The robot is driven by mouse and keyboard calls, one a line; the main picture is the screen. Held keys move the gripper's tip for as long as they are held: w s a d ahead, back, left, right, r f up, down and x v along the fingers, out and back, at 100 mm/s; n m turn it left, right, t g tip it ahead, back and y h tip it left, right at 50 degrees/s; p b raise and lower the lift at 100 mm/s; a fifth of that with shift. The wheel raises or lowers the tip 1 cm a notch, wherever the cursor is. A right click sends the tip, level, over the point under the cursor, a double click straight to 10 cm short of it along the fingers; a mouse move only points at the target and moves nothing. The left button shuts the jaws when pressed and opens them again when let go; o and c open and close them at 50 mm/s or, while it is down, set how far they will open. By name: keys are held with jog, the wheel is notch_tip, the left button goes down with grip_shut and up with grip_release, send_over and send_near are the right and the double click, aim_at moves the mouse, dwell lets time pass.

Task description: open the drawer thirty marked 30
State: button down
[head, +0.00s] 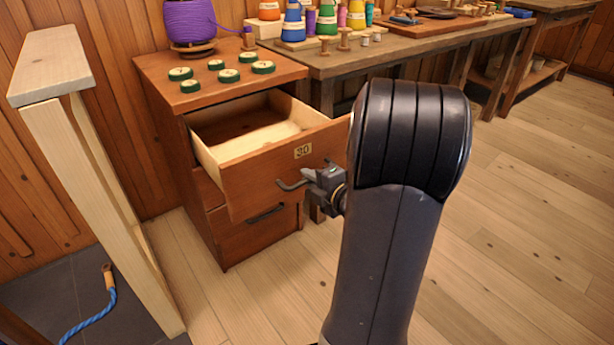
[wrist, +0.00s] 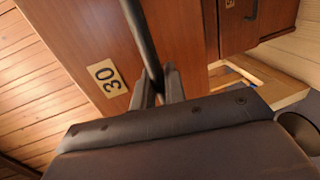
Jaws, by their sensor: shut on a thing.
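The drawer marked 30 (head: 262,180) stands pulled out of the wooden cabinet (head: 155,73) in the head view. Its light inside shows and looks empty. The label 30 is on its front, and it also shows in the wrist view (wrist: 105,80). My gripper (head: 312,178) is at the drawer's dark bar handle (head: 290,185), right of its left end. In the wrist view my gripper (wrist: 159,85) has its two fingers on either side of the handle (wrist: 140,35), shut on it. My arm hides the right end of the drawer front.
A lower drawer with a dark handle (head: 265,214) is closed. Green-rimmed discs (head: 229,76) and a purple spool (head: 190,22) sit on the cabinet top. A pale wooden frame (head: 85,150) stands at left. A workbench (head: 400,45) with spools runs behind. The floor at right is clear.

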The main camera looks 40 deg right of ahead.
jog(key=c, duration=1.5)
grip_release()
jog(key=shift+c, duration=0.2)
jog(key=shift+s, duration=0.1)
jog(key=p+v, duration=0.3)
jog(key=v, duration=0.7)
jog(key=shift+s, duration=0.3)
jog(key=shift+w, duration=0.15)
jog(key=shift+b+x, duration=1.45)
jog(key=shift+x, duration=3.9)
